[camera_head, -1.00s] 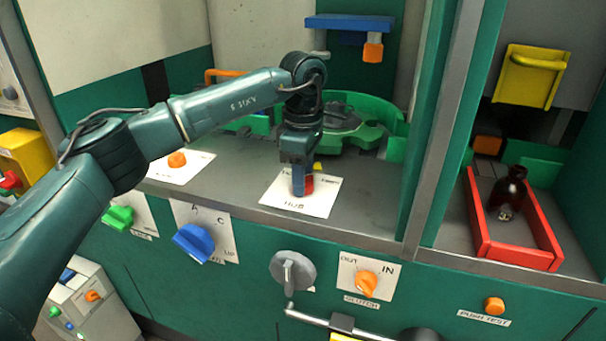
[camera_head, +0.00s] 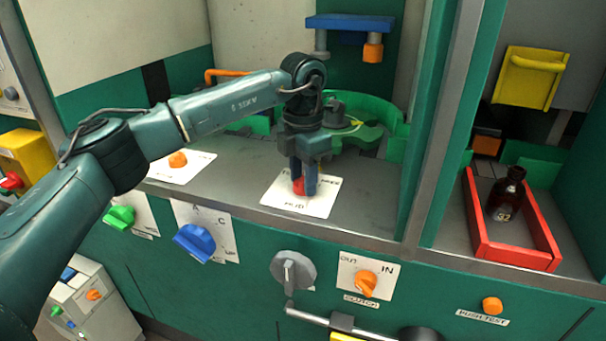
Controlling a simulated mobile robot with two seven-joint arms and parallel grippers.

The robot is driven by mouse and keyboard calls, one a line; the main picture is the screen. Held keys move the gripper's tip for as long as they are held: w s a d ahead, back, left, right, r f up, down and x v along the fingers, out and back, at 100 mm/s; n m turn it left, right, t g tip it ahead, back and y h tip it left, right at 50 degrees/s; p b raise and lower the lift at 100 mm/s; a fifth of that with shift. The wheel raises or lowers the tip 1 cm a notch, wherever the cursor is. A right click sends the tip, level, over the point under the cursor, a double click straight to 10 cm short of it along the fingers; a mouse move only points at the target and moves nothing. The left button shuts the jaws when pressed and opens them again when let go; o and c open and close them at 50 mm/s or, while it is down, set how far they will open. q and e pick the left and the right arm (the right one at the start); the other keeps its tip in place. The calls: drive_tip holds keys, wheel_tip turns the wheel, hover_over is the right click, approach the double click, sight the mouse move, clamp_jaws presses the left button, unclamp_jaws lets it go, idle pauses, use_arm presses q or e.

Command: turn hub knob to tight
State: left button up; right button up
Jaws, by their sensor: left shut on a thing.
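The hub knob (camera_head: 299,187) is red and sits on a white plate (camera_head: 318,208) lettered HUB on the grey deck. My left gripper (camera_head: 303,186) comes down from above with one finger on each side of the knob. It is shut on the knob. The fingers hide much of the knob, and the lettering at the plate's far edge is partly covered, so I cannot read the knob's setting. My right gripper is not in view.
An orange knob (camera_head: 178,159) sits on a plate to the left. A green post (camera_head: 430,120) and a red tray (camera_head: 515,254) with an amber bottle (camera_head: 506,195) are at right.

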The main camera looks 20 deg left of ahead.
sight(303, 177)
use_arm(q)
drive_tip(key=n, duration=0.4)
drive_tip(key=shift+n, duration=1.9)
drive_tip(key=shift+r, duration=0.1)
drive_tip(key=o, duration=1)
wheel_tip(303, 177, up, 13)
drive_tip(key=shift+s, duration=0.1)
